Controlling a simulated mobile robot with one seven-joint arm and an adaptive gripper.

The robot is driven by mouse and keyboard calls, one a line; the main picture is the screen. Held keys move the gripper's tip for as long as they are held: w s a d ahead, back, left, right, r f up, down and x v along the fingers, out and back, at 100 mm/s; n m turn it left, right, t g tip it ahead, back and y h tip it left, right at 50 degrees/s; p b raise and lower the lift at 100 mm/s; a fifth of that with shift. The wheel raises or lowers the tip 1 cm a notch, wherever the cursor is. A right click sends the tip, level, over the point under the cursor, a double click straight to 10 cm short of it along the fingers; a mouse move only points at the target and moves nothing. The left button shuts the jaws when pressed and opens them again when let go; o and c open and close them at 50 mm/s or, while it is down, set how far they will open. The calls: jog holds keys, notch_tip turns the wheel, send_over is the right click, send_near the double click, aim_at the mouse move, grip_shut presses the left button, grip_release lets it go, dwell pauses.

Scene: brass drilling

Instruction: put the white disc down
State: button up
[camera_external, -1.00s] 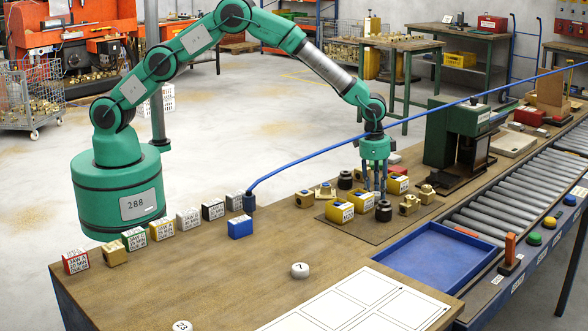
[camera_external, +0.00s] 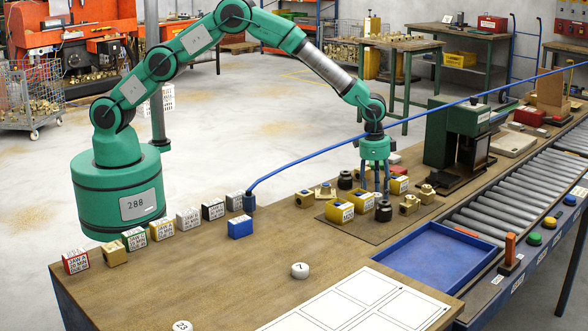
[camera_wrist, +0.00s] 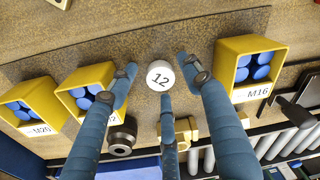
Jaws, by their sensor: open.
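A white disc (camera_wrist: 160,75) marked 12 lies flat on the brown board between my gripper's fingers in the wrist view. The fingers stand around it with visible gaps. My gripper (camera_external: 376,191) points down over the board, with its fingers spread open. In the external view the fingers and nearby blocks hide this disc. Two other white discs lie on the bench: one marked 7 (camera_external: 300,270) and one marked 23 (camera_external: 182,326) at the front edge.
Yellow boxes with blue pieces stand close by: M16 (camera_wrist: 250,70), M20 (camera_wrist: 30,105) and one between (camera_wrist: 85,90). A dark ring (camera_wrist: 122,138) and brass parts are near. A blue tray (camera_external: 432,256) and white grid sheet (camera_external: 345,310) lie in front.

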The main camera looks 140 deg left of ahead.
notch_tip(320, 180, up, 12)
jog(key=p, duration=0.2)
jog(key=shift+s+d+p, duration=0.3)
jog(key=shift+s+p, duration=0.1)
dwell(0.5)
dwell(0.4)
jog(key=s+d+r+m+t, duration=0.1)
jog(key=s+d+r+m, duration=0.1)
jog(key=d+r, duration=1.6)
jog(key=s+d+r+m+t, duration=0.1)
jog(key=s+d+r, duration=0.35)
jog(key=d, duration=0.35)
jog(key=s+d+r, duration=0.4)
jog(key=d+r, duration=0.2)
jog(key=d, duration=0.2)
jog(key=s+d+r+m+t, duration=0.1)
jog(key=s+d+r, duration=0.1)
jog(key=s+d, duration=0.5)
jog(key=s+d+r+m+t, duration=0.1)
jog(key=s+d+r, duration=0.2)
jog(key=s+d, duration=0.4)
jog(key=s+d+f, duration=0.2)
jog(key=s+d, duration=0.2)
jog(key=s, duration=0.3)
jog(key=s+d+f+m, duration=0.1)
jog(key=s+d, duration=0.3)
jog(key=s, duration=0.4)
jog(key=shift+f+t+h, duration=0.3)
jog(key=shift+f+t, duration=0.1)
jog(key=shift+f, duration=0.15)
